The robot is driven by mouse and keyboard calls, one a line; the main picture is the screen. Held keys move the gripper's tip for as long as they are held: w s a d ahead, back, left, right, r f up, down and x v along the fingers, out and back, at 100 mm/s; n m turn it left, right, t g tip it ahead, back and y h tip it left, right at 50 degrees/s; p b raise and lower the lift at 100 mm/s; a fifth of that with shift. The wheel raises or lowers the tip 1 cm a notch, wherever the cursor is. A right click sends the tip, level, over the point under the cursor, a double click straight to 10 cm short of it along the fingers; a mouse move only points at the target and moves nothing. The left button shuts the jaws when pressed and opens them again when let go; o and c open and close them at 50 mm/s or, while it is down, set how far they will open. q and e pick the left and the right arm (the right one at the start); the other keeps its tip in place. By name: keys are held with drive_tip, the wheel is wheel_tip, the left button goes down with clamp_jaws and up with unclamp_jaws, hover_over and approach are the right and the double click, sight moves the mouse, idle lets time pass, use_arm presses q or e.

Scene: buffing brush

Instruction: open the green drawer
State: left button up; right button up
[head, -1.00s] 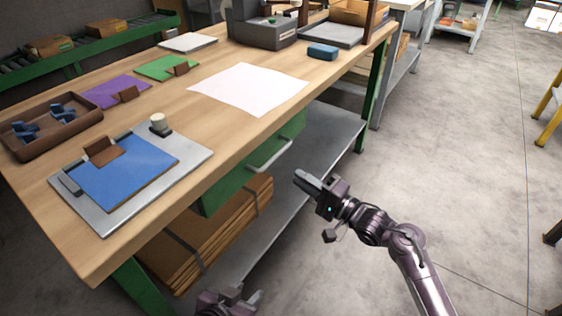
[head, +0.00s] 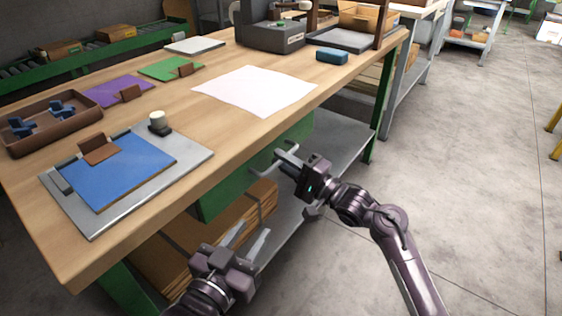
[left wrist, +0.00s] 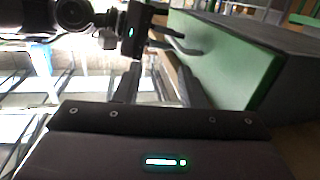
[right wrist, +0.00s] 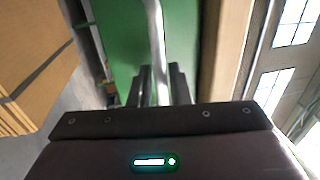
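The green drawer (head: 226,185) is under the workbench top, its front facing the aisle, with a pale metal bar handle (head: 262,161). It appears closed. My right gripper (head: 283,160) is at the handle; in the right wrist view the bar (right wrist: 156,40) runs between its two fingers, which look closed around it. The green front (right wrist: 120,35) is just beyond the fingers. My left gripper (head: 248,238) is open and empty, below and in front of the drawer, near the cardboard stack. The left wrist view shows the green drawer front (left wrist: 215,60) and my right gripper (left wrist: 170,40) beside it.
Flat cardboard (head: 180,245) is stacked on the lower shelf (head: 345,140) under the drawer. The bench top (head: 225,135) holds a blue clipboard-like board (head: 120,175), a brown tray (head: 50,135) and a white sheet (head: 255,90).

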drive_tip(key=shift+w+a+r, duration=0.1)
drive_tip(key=shift+w+a, duration=0.1)
drive_tip(key=shift+a, duration=0.15)
use_arm(q)
drive_tip(key=shift+w+r+t, duration=0.1)
drive_tip(key=shift+r+t, duration=0.3)
drive_tip(key=shift+r, duration=0.5)
use_arm(e)
drive_tip(key=shift+c, duration=0.4)
clamp_jaws()
